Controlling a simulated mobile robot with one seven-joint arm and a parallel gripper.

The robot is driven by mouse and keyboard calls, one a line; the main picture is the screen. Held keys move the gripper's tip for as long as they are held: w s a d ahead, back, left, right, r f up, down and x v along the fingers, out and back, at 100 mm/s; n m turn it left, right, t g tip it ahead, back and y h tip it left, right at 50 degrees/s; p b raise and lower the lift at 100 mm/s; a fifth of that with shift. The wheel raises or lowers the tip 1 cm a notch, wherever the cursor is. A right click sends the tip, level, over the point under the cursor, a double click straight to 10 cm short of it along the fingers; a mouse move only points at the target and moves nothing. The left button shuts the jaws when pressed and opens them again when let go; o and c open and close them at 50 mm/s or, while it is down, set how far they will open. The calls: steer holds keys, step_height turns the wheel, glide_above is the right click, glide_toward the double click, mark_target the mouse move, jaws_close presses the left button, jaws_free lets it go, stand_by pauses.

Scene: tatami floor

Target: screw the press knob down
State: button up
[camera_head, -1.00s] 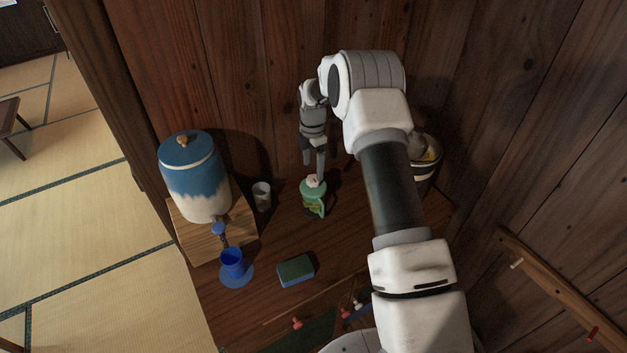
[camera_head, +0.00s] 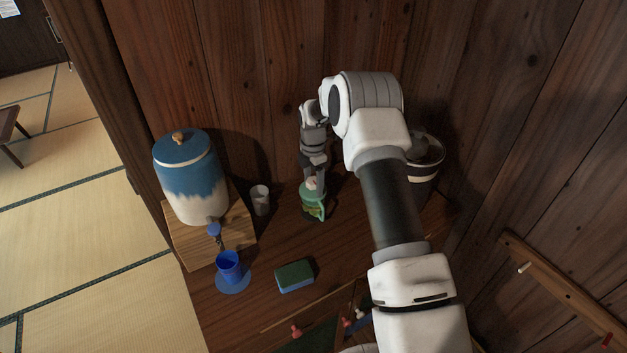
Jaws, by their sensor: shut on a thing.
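The press (camera_head: 314,207) is a small green device standing on the wooden counter near the back wall, with darker green and yellowish matter at its front. Its pale knob (camera_head: 312,184) shows at the top, partly covered by my fingers. My gripper (camera_head: 314,177) points down from above the press and is shut on the knob. The fingertips are small and dark here, so their exact hold is hard to make out.
A blue and white lidded jar (camera_head: 190,180) stands on a wooden stand (camera_head: 240,240) at left. A grey cup (camera_head: 260,199), a blue cup (camera_head: 228,264) on a blue coaster (camera_head: 234,285) and a green-blue sponge (camera_head: 295,275) are nearby. A bucket (camera_head: 426,165) stands right of my arm.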

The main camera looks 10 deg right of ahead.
steer(key=shift+s+f, duration=0.1)
steer(key=shift+f, duration=0.35)
steer(key=shift+c, duration=0.6)
